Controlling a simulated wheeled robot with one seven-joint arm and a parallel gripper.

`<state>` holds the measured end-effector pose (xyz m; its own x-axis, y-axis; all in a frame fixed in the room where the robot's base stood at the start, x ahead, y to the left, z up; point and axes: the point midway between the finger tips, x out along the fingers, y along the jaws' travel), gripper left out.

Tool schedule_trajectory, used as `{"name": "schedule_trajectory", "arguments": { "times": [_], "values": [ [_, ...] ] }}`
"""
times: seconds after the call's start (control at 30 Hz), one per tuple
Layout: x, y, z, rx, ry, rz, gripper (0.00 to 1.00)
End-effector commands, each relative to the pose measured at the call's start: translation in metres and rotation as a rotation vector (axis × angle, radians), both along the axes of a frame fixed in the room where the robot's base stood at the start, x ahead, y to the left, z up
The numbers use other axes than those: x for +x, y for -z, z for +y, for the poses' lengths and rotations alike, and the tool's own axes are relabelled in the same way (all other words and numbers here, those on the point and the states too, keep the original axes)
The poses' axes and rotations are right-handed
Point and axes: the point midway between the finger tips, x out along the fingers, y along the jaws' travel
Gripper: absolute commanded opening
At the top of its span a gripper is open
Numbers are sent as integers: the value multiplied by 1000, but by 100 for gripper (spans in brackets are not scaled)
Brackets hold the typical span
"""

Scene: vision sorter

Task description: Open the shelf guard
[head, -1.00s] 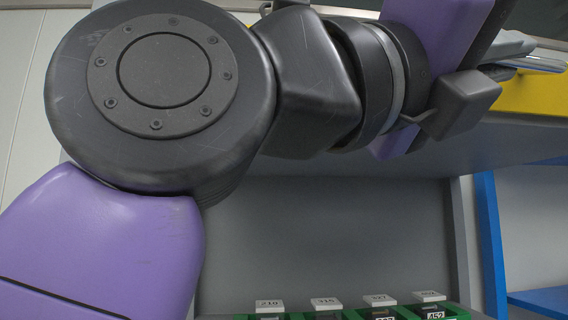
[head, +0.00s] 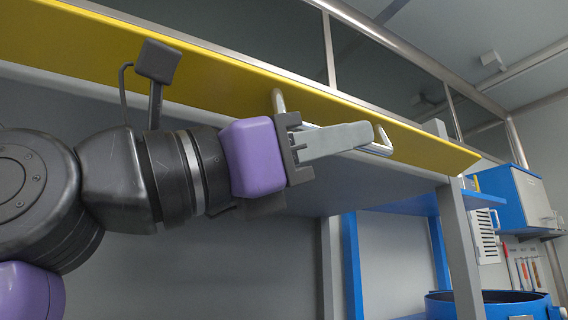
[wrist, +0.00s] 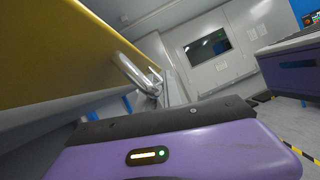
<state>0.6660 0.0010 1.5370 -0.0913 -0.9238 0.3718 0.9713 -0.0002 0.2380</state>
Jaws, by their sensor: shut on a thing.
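The shelf guard (head: 215,80) is a long yellow panel along the front of the shelf in the head view, running from upper left down to the right. It also fills the upper left of the wrist view (wrist: 60,50). A bent metal handle (head: 279,102) stands out from its face, and it shows in the wrist view too (wrist: 130,72). My gripper (head: 366,137) is at this handle, its grey fingers shut on the bar. The fingers hide the middle of the bar.
Below the guard is the grey shelf underside (head: 315,190), with a grey post (head: 460,235) at its right end. Blue shelving, a blue cabinet (head: 525,200) and a blue round container (head: 485,305) stand farther right. A metal rail (head: 385,42) runs above.

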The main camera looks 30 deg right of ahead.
Motion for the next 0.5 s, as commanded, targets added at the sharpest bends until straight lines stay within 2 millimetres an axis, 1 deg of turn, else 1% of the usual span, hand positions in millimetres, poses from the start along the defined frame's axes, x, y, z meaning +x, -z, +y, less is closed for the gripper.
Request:
{"name": "schedule_trajectory", "arguments": {
  "times": [0.2, 0.5],
  "values": [
    [1, 2, 1, -2, -1, -35, 0],
    [1, 2, 1, -1, -1, -40, 0]
  ]
}}
